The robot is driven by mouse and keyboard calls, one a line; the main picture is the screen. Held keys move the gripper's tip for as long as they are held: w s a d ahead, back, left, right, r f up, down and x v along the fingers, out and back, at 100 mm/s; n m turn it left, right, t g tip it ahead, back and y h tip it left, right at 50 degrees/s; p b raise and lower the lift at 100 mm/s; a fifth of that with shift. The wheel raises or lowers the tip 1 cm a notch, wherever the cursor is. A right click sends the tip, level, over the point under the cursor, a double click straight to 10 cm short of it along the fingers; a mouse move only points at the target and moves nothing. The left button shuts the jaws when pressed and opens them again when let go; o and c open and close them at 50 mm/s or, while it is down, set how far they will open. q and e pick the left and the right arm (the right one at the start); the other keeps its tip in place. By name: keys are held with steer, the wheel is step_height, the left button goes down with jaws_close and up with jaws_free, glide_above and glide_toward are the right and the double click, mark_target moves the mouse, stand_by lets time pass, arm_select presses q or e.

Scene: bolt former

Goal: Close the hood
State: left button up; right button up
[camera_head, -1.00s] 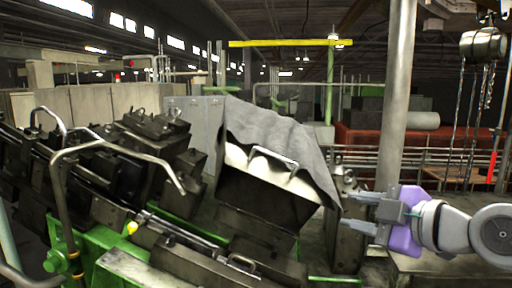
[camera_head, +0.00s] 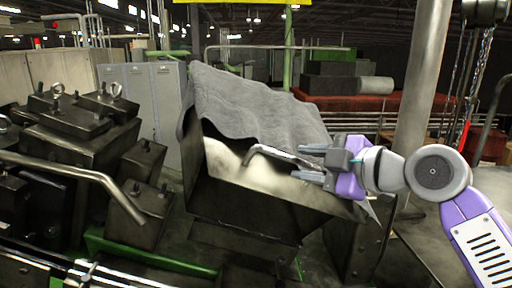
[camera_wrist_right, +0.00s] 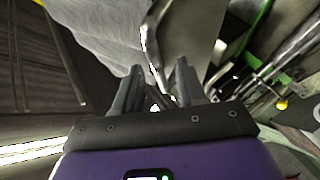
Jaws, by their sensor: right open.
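The hood (camera_head: 250,112) is a tilted dark box with a grey cloth-like cover over its top and a pale inner panel at its front. A bent metal handle (camera_head: 270,152) runs across its front edge. My right gripper (camera_head: 308,161) is at the right end of the handle, its fingers pointing left. In the right wrist view the gripper (camera_wrist_right: 155,82) is open, and the handle (camera_wrist_right: 152,40) reaches down toward the gap between the fingers. I cannot tell whether they touch. My left gripper is not in view.
Dark machine blocks (camera_head: 80,140) with lifting eyes stand at the left, with a bent grey rail (camera_head: 90,175) in front. A thick grey post (camera_head: 422,80) stands behind my right arm. Hanging chains (camera_head: 478,60) are at the far right.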

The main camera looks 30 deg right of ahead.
mark_target(296, 161)
steer(key=shift+s+r, duration=0.4)
steer(key=shift+s, duration=0.25)
steer(key=p+x, duration=0.1)
steer(key=x, duration=0.5)
steer(key=shift+w, duration=0.2)
steer(key=shift+w+f, duration=0.15)
steer(key=shift+w, duration=0.2)
steer(key=shift+s, duration=0.1)
jaws_close()
